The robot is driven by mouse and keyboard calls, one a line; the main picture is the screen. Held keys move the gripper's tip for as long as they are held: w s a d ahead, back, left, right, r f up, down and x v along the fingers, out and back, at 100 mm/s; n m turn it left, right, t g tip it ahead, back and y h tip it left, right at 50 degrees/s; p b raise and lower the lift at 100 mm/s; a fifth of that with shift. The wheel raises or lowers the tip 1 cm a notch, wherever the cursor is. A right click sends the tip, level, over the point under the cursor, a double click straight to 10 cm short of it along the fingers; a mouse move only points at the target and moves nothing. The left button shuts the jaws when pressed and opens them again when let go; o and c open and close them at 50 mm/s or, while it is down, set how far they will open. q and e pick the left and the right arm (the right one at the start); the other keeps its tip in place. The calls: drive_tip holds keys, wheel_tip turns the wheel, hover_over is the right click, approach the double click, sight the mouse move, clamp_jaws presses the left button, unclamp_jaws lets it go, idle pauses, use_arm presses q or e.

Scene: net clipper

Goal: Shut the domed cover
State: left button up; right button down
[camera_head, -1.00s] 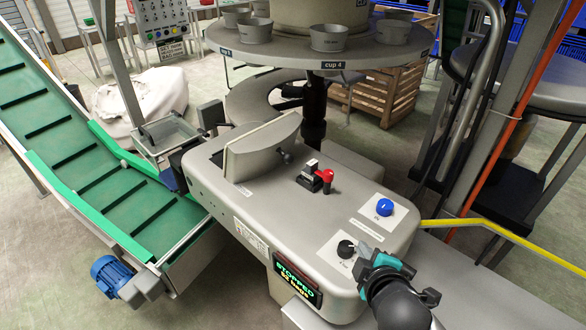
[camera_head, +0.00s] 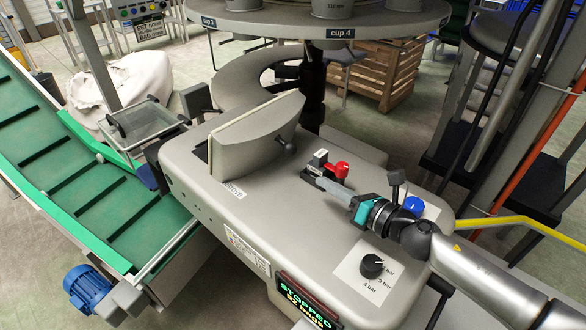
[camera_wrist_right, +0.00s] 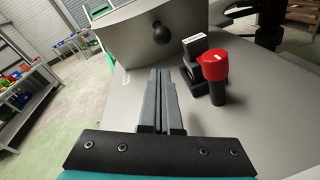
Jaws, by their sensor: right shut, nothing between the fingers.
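The domed cover (camera_head: 252,142) is a grey rounded shell on the machine top. It stands tilted up on edge, its flat rim side facing left and its curved side toward my right gripper. A dark ball knob (camera_head: 287,146) sticks out of it; cover (camera_wrist_right: 125,45) and knob (camera_wrist_right: 162,33) also show in the right wrist view. My right gripper (camera_head: 310,174) is shut and empty, above the machine top, with its fingers pointing at the cover's knob side. In the right wrist view its fingertips (camera_wrist_right: 161,72) are below the knob and look apart from it. My left gripper is not in view.
A red-handled switch (camera_head: 335,169) with a black block stands close beside my right fingers. A blue knob (camera_head: 414,206) and a black pressure knob (camera_head: 372,265) are near my wrist. A cup carousel (camera_head: 320,22) overhangs behind; a green conveyor (camera_head: 80,180) runs at left.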

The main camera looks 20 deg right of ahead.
drive_tip(key=shift+w+f, duration=0.2)
drive_tip(key=shift+f, duration=0.05)
drive_tip(key=shift+w+a+r, duration=0.15)
drive_tip(key=shift+w, duration=0.05)
drive_tip(key=x, duration=0.7)
drive_tip(key=shift+w+a, duration=0.15)
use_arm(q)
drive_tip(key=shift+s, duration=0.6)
use_arm(e)
drive_tip(key=shift+x, duration=0.95)
